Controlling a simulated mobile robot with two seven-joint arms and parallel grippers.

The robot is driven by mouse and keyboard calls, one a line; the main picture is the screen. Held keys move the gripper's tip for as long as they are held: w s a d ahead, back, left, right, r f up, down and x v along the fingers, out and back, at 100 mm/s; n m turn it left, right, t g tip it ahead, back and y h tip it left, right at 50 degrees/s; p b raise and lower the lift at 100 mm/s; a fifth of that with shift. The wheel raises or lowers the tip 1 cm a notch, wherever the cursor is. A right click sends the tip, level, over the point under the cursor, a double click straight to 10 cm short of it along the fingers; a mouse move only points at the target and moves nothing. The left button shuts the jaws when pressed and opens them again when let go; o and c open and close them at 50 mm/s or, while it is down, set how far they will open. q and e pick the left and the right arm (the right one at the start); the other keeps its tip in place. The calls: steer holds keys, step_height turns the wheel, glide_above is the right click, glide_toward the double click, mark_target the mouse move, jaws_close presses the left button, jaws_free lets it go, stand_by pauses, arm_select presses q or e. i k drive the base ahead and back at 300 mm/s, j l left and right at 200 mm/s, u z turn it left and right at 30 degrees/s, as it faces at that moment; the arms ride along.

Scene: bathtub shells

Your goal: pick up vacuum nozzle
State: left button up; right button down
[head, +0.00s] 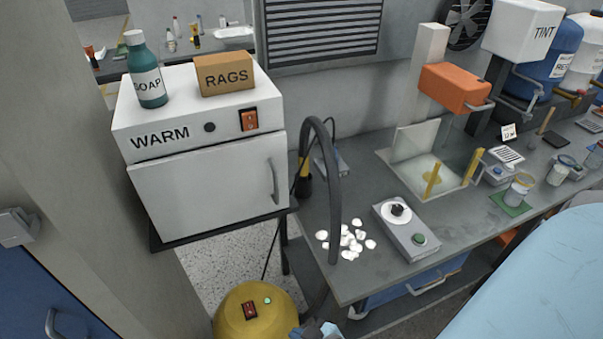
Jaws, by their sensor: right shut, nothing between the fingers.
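The vacuum nozzle (305,178), dark with a yellow band, is upright near the left edge of the grey bench. A thick dark hose (334,200) arcs from its top and drops in front of the bench. A yellow vacuum canister (256,310) with a red switch stands low at the bottom of the view. Only a small part of my right gripper (318,330) shows at the bottom edge, beside the canister. It is shut and empty, well below and apart from the nozzle. My left gripper is out of view.
A white WARM cabinet (210,184) with soap bottle (149,88) and rags box (226,77) stands left of the nozzle. White shell-like pieces (352,240) and a grey scale-like device (408,229) lie on the bench (365,180). A pale blue surface (540,285) fills the lower right.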

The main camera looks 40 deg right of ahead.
mark_target(303, 177)
steer(key=z, duration=1.05)
